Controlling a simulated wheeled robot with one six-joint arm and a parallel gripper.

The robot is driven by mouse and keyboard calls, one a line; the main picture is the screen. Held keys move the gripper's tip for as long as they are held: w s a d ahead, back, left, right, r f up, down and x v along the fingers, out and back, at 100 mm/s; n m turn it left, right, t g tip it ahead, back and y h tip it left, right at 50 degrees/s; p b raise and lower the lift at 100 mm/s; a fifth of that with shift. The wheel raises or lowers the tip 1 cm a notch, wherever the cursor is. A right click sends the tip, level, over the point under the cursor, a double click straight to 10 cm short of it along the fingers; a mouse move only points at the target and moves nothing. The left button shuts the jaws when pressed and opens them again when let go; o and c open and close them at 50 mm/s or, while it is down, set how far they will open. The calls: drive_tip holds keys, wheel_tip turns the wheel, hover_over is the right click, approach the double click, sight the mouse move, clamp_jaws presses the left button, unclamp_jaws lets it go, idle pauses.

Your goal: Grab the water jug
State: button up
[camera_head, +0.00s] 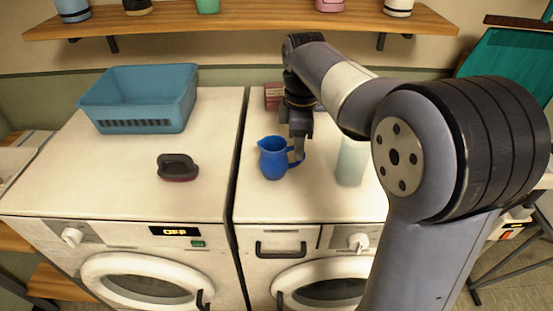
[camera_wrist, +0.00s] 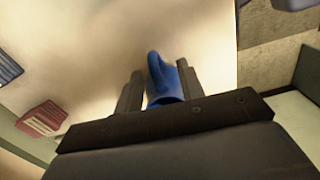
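The blue water jug (camera_head: 273,158) stands upright on top of the right washing machine, its handle pointing right. My gripper (camera_head: 299,148) reaches down from above at the handle side of the jug. In the wrist view, blue jug surface (camera_wrist: 163,82) shows between the two fingers of my gripper (camera_wrist: 160,88). The fingers are apart, with a gap on the left side of the blue part. The right finger is very near it; I cannot tell if they touch. Much of the jug is hidden behind the gripper body in the wrist view.
A pale bottle-like container (camera_head: 351,162) stands right of the jug, near my arm. A red box (camera_head: 273,95) is behind. On the left machine are a blue basket (camera_head: 140,97) and a dark brush (camera_head: 177,168). A wooden shelf (camera_head: 240,22) with several containers hangs above.

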drive_tip(key=f, duration=0.3)
drive_tip(key=f+p, duration=0.1)
drive_tip(key=shift+w+d+f, duration=0.1)
drive_tip(key=shift+w+f, duration=0.2)
drive_tip(key=shift+f, duration=0.1)
clamp_jaws()
drive_tip(key=shift+r, duration=0.1)
